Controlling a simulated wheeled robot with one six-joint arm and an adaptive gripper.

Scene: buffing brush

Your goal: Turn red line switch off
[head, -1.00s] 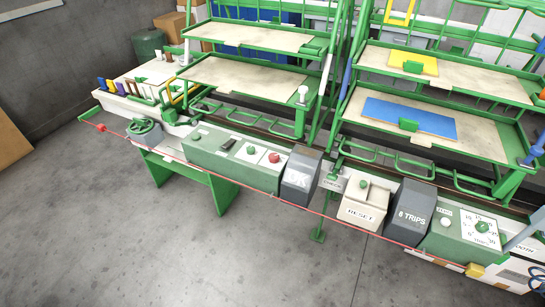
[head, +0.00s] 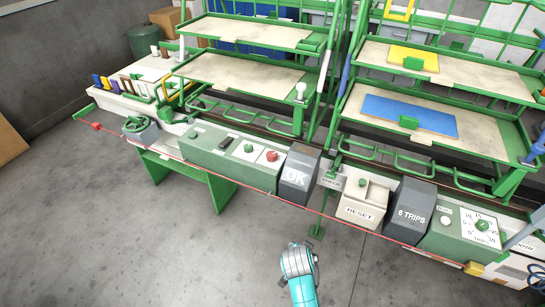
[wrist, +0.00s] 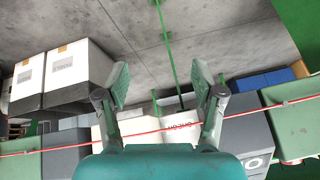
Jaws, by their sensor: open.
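The red line (head: 225,183) is a thin taut cord along the front of the workbench. It runs from a red block (head: 97,126) at the left end to a yellow block (head: 474,268) at the right end. In the wrist view the red line (wrist: 270,108) crosses the picture just past the gripper body, passing the finger bases. My gripper (wrist: 161,85) is open and empty, with its two fingers spread apart. Contact with the line cannot be told. In the head view only my teal arm shows at the bottom centre, and the fingers cannot be made out.
Behind the line stand a green box with knobs (head: 205,152), a dark OK box (head: 299,174), a beige RESET box (head: 364,205), a dark 6 TRIPS box (head: 409,212) and a dial box (head: 458,234). Green shelves rise behind. The grey floor in front is clear.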

